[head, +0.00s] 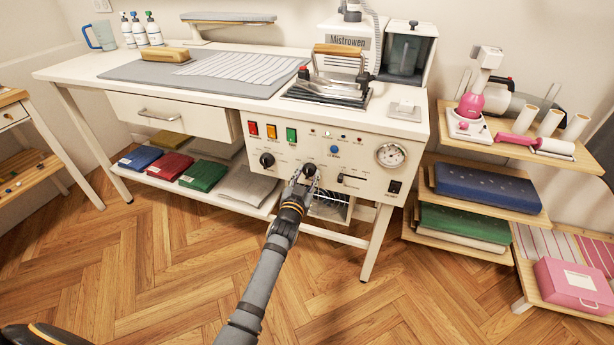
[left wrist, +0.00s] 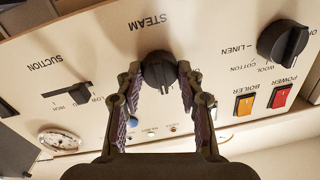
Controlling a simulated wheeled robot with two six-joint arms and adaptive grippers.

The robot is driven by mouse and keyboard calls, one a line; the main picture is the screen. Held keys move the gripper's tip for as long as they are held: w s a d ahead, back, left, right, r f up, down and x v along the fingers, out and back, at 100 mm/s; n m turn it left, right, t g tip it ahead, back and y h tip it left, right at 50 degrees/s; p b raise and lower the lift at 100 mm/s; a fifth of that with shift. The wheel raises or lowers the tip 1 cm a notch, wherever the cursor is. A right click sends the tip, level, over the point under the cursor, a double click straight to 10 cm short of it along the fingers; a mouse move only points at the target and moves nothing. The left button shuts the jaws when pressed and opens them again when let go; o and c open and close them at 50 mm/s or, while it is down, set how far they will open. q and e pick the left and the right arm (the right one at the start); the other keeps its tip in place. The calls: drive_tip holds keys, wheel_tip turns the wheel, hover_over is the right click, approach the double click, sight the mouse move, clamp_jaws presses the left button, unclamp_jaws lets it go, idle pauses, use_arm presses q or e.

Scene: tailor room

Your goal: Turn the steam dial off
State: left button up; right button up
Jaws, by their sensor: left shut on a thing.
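The steam dial (head: 309,169) is a round black knob on the white front panel (head: 356,152) of the ironing station. In the left wrist view the steam dial (left wrist: 158,71) sits under the upside-down word STEAM. My left gripper (head: 302,182) reaches up to the panel from below in the head view. In the left wrist view the two fingertips of my left gripper (left wrist: 159,75) are shut on the dial from both sides. The dial's setting is not clear to me. My right gripper is not in view.
A fabric dial (head: 267,160) sits left of the steam dial. Red, amber and green switches (head: 271,131) are above it. The suction slider (head: 352,178), pressure gauge (head: 391,155) and black switch (head: 394,187) are to the right. An iron (head: 335,80) stands above; the floor in front is clear.

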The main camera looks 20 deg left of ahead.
use_arm(q)
drive_tip(key=shift+n, duration=1)
drive_tip(key=n, duration=0.2)
drive_tip(key=shift+n+b, duration=0.3)
drive_tip(key=shift+b, duration=0.05)
drive_tip(key=shift+n, duration=0.8)
drive_tip(key=shift+r+n, duration=0.1)
drive_tip(key=shift+n, duration=0.4)
drive_tip(key=n+p, duration=0.1)
drive_tip(key=n, duration=0.1)
drive_tip(key=shift+n+g+h, duration=0.3)
drive_tip(key=shift+n, duration=0.1)
drive_tip(key=shift+n+p, duration=0.55)
drive_tip(key=shift+n, duration=0.45)
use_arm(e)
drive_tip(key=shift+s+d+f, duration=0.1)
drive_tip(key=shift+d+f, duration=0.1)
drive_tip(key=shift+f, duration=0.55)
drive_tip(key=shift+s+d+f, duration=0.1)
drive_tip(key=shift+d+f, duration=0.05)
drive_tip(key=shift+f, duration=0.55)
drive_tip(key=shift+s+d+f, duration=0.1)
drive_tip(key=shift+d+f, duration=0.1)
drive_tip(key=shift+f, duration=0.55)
